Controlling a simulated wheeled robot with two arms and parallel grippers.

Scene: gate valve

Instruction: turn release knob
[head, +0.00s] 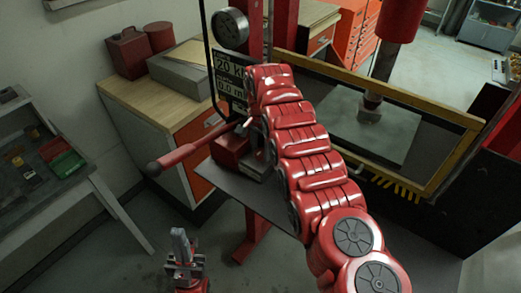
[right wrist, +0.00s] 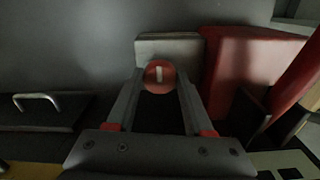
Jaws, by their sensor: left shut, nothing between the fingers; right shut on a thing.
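The release knob (right wrist: 159,76) is a small round red knob with a pale bar mark, which stands upright in the right wrist view. My right gripper (right wrist: 156,92) has a finger on each side of the knob and is shut on it. In the head view my large red right arm reaches up to the pump, a red block (head: 230,151) with a long red lever (head: 178,157). There the arm largely hides the right gripper, and the knob cannot be made out. My left gripper (head: 180,243) is shut and empty at the bottom of the head view, well away from the pump.
A round gauge (head: 230,28) and a dark display (head: 230,80) sit above the pump. A yellow-edged frame (head: 447,158) surrounds the press plate at right. A wooden-topped cabinet (head: 150,95) stands behind left, a grey bench (head: 50,170) at far left. Floor near the left gripper is clear.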

